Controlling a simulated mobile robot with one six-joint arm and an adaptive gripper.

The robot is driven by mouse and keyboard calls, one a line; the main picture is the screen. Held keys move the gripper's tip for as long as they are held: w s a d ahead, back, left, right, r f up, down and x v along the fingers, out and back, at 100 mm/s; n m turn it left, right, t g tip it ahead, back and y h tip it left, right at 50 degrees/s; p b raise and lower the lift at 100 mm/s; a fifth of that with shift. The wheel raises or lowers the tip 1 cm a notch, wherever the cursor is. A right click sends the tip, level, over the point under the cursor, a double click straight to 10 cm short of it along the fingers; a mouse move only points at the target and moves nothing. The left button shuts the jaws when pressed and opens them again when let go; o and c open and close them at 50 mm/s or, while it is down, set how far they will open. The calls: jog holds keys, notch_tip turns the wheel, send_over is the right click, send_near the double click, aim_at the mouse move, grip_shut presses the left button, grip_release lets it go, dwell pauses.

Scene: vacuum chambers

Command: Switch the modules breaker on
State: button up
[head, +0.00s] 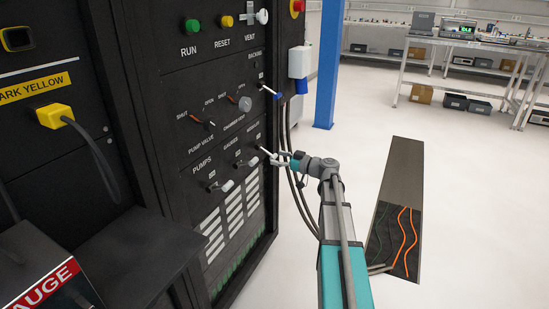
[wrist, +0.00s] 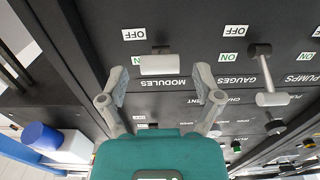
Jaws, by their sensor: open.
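The modules breaker has a white bar handle (wrist: 163,65) on a dark stem, above the upside-down MODULES label in the wrist view. In the head view its pale handle (head: 266,151) shows at the right edge of the black panel. A green ON label (wrist: 138,60) is beside the handle, and a white OFF label (wrist: 134,34) is higher in the picture. My gripper (wrist: 160,80) is open, one finger on each side of the handle, with gaps visible. In the head view my gripper (head: 279,158) is close to the panel at the breaker.
The gauges breaker (wrist: 272,99) is right of my gripper in the wrist view. The pumps breaker (head: 226,186) is lower left in the head view. A blue post (head: 328,70) and cables stand right of the panel.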

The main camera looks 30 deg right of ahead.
jog(key=shift+x, duration=0.95)
jog(key=shift+d, duration=0.1)
grip_shut()
